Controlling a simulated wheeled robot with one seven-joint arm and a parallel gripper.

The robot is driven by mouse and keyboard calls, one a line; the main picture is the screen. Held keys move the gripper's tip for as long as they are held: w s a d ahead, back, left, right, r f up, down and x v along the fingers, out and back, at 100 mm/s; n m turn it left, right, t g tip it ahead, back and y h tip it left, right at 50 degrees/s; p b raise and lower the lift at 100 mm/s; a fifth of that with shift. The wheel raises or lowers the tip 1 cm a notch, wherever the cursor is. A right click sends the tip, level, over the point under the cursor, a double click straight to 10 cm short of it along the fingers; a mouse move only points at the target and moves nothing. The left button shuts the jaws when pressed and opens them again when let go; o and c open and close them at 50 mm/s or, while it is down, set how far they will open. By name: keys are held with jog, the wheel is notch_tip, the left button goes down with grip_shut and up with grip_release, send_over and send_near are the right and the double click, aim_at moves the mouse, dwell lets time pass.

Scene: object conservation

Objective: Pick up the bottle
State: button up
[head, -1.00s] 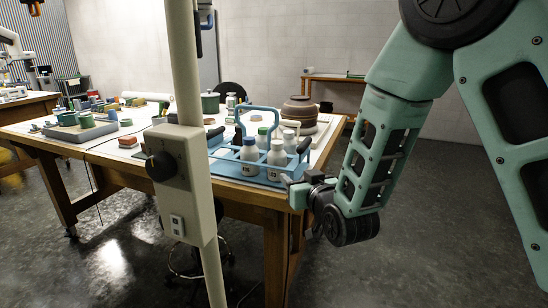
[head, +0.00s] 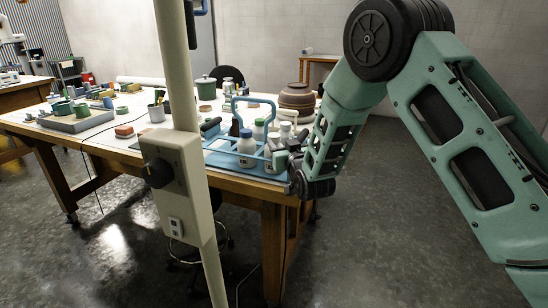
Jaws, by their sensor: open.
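Several white bottles stand in a blue carrier (head: 222,160) near the front right edge of the wooden table. The front left bottle (head: 246,149) shows a dark label and a bluish cap. Another bottle (head: 280,161) at the front right is right beside my gripper (head: 287,147) and partly covered by it. My gripper is open and reaches in from the right at the carrier's right end. Its fingertips are small and partly hidden, so I cannot tell whether the bottle is between them or touching them.
A pale post with a control box (head: 174,170) stands in front of the table (head: 92,143). Brown pots (head: 296,97) and a green pot (head: 206,88) stand behind the carrier. A grey tray (head: 78,119) with green items is at left.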

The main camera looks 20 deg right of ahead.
aim_at(276, 139)
jog(key=w, duration=0.1)
jog(key=w+p, duration=0.1)
jog(key=w, duration=0.1)
jog(key=w+p, duration=0.1)
jog(key=w, duration=0.1)
jog(key=shift+w+a, duration=0.1)
jog(key=shift+a, duration=0.25)
grip_shut()
